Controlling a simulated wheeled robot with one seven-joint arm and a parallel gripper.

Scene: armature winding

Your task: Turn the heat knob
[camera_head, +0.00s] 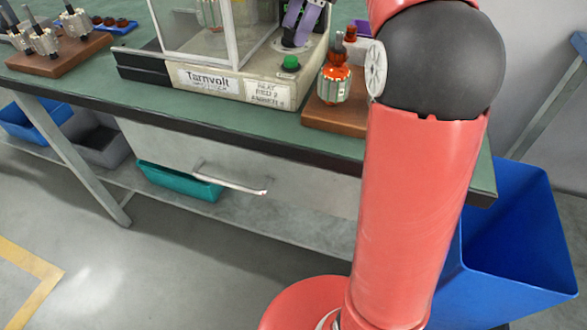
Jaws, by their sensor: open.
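A pale machine (232,92) marked "Tarnvolt" stands on the green bench. A green button or knob (290,62) sits on top of its right front corner; I cannot tell whether it is the heat knob. Below it is a label (268,93) whose first word looks like "HEAT", with small, unclear print. My red arm rises on the right and leaves the picture at the top. I cannot make out my gripper. A purple and black part (301,22) shows above the machine, cut off by the top edge; I cannot tell what it belongs to.
An orange-and-silver armature (334,84) stands on a wooden block (338,117) right of the machine, close to my arm. A clear guard (232,40) stands on the machine. More armatures (42,38) stand far left. A blue bin (515,235) is at lower right.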

